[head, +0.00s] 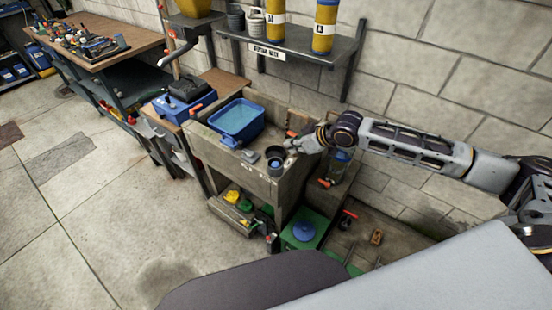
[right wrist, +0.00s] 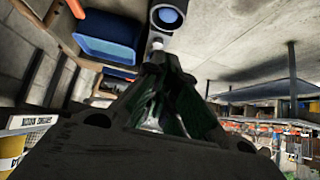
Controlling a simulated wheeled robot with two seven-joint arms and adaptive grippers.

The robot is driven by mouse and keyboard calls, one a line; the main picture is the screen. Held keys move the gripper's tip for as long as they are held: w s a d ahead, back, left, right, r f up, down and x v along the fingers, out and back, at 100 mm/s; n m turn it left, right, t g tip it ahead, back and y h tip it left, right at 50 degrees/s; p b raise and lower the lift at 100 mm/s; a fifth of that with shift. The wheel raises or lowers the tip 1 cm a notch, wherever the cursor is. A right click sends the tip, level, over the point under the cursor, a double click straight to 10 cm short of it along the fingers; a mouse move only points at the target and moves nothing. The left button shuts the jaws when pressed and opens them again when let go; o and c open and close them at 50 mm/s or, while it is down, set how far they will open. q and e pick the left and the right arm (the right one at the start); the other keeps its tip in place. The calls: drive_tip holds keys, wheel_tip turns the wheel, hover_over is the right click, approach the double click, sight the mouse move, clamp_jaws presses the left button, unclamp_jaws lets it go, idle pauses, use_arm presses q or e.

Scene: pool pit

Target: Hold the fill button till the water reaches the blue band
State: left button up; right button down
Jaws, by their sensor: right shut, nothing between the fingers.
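A blue tub (head: 237,121) holding water sits on the concrete stand (head: 215,150). A dark round cup (head: 275,166) with blue inside stands near the stand's front right corner. It also shows at the top of the right wrist view (right wrist: 168,16). My right gripper (head: 293,146) is shut and empty, just right of the cup. In the right wrist view its fingertips (right wrist: 158,58) point at a small pale knob (right wrist: 157,45) beside the cup; I cannot tell if they touch, or if the knob is the fill button. I cannot make out a blue band or water level. My left gripper is out of view.
A shelf (head: 290,42) with yellow canisters (head: 325,25) hangs on the block wall above. A blue toolbox (head: 184,105) stands left of the tub. A green box (head: 304,230) sits low at the right. The floor at the left is clear.

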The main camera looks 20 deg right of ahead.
drive_tip(key=shift+w+a+f, duration=0.1)
idle(0.3)
hover_over(275, 167)
drive_tip(key=shift+w+d+f+p, duration=0.1)
drive_tip(key=shift+d+f+p, duration=0.05)
drive_tip(key=shift+f, duration=0.95)
drive_tip(key=shift+w+d+f+p, duration=0.1)
drive_tip(key=shift+w+d+f, duration=0.05)
drive_tip(key=shift+f, duration=0.95)
drive_tip(key=shift+w+d+f+p, duration=0.1)
drive_tip(key=shift+d+f+p, duration=0.05)
drive_tip(key=shift+f, duration=0.95)
drive_tip(key=shift+a+f+p, duration=0.1)
drive_tip(key=shift+f+p, duration=0.2)
drive_tip(key=shift+f, duration=1.85)
drive_tip(key=shift+f, duration=0.1)
